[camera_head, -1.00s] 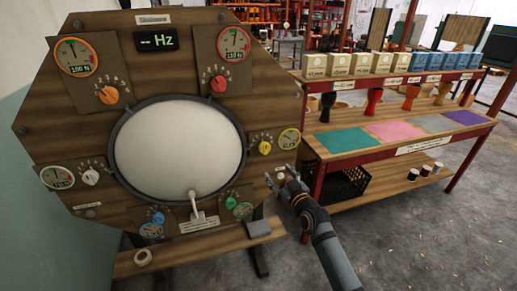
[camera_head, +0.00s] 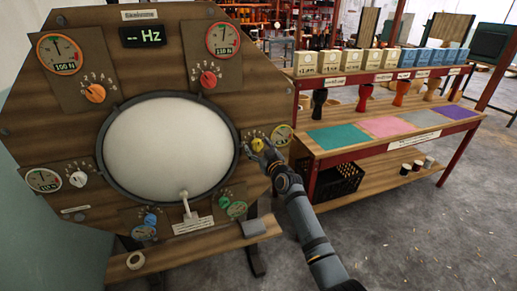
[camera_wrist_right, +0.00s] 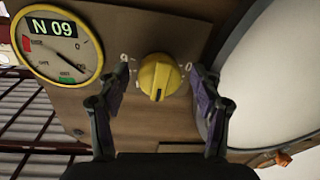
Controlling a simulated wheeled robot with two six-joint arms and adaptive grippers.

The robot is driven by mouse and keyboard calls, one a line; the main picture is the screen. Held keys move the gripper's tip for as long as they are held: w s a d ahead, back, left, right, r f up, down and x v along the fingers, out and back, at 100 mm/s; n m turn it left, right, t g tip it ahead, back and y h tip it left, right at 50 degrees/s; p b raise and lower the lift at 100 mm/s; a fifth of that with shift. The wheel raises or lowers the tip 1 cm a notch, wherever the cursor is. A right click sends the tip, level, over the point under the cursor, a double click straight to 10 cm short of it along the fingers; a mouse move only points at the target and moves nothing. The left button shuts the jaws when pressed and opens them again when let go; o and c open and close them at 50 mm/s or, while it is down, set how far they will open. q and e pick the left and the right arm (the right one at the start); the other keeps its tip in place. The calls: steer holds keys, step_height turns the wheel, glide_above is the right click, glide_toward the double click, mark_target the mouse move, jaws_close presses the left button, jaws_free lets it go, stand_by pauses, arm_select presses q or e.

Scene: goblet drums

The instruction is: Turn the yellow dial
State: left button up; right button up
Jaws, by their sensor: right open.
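The yellow dial (camera_head: 257,145) is on the right side of the wooden panel, beside a round yellow-rimmed gauge (camera_head: 282,134). In the right wrist view the dial (camera_wrist_right: 158,77) shows a dark slot on its lower face. My right gripper (camera_head: 254,150) is at the dial, its fingers partly covering it in the head view. In the right wrist view my right gripper (camera_wrist_right: 161,84) is open, with one finger on each side of the dial and gaps on both sides. The gauge (camera_wrist_right: 58,46) there reads "N 09". My left gripper is not in view.
The large pale drum skin (camera_head: 168,150) is just left of the dial. Orange (camera_head: 95,93), red (camera_head: 208,79), white (camera_head: 78,179), blue (camera_head: 150,219) and green (camera_head: 225,202) dials surround it. A red-framed shelf bench (camera_head: 400,138) stands to the right.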

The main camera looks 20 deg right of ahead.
steer(key=c, duration=1.2)
steer(key=shift+o, duration=0.2)
steer(key=shift+f+m, duration=0.1)
steer(key=shift+m, duration=2.8)
steer(key=o, duration=1.2)
steer(key=shift+c, duration=0.2)
